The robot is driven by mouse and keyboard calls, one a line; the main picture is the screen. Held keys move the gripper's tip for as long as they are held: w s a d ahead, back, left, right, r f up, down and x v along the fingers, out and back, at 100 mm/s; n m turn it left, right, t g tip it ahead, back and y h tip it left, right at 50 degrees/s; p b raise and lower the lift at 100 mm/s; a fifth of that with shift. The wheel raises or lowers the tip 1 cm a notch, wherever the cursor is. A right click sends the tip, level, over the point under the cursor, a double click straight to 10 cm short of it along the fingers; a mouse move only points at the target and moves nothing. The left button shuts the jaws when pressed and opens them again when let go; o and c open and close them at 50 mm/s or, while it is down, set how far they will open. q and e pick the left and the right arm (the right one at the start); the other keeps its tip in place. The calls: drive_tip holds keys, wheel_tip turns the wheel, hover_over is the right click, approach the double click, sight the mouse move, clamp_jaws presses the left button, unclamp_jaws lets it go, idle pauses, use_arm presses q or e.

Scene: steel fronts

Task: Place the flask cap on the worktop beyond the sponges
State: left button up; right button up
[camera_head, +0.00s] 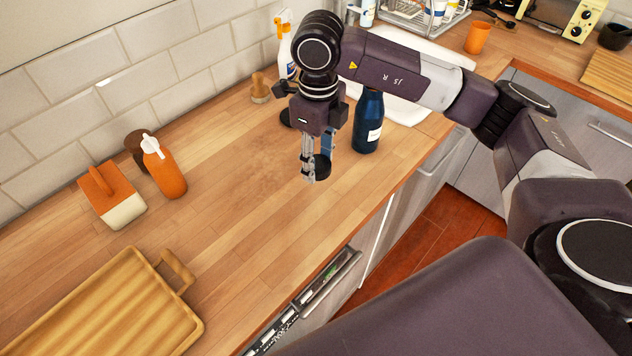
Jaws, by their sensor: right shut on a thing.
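My right gripper (309,174) points down over the wooden worktop (240,190). It is shut on a small black piece, the flask cap (323,167), held at its fingertips. The cap appears to be above the worktop; the exact gap is hard to judge. A dark blue flask (368,122) with a white label stands upright, right of and behind the gripper. Its top is partly hidden by my arm. I cannot clearly make out any sponges. My left gripper is not in view.
An orange and cream block with a handle (112,197), an orange pump bottle (163,168) and a brown round thing (136,146) stand at left. A ribbed wooden tray (110,305) lies in front. A spray bottle (285,50) stands near the wall. The middle worktop is clear.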

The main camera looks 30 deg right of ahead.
hover_over(318, 195)
wheel_tip(318, 195, down, 5)
drive_tip(key=shift+r+p, duration=0.1)
drive_tip(key=shift+p, duration=0.3)
wheel_tip(318, 195, down, 4)
drive_tip(key=shift+r+p, duration=0.25)
drive_tip(key=shift+p, duration=0.25)
drive_tip(key=shift+f, duration=0.4)
drive_tip(key=shift+f, duration=0.15)
drive_tip(key=o, duration=1.4)
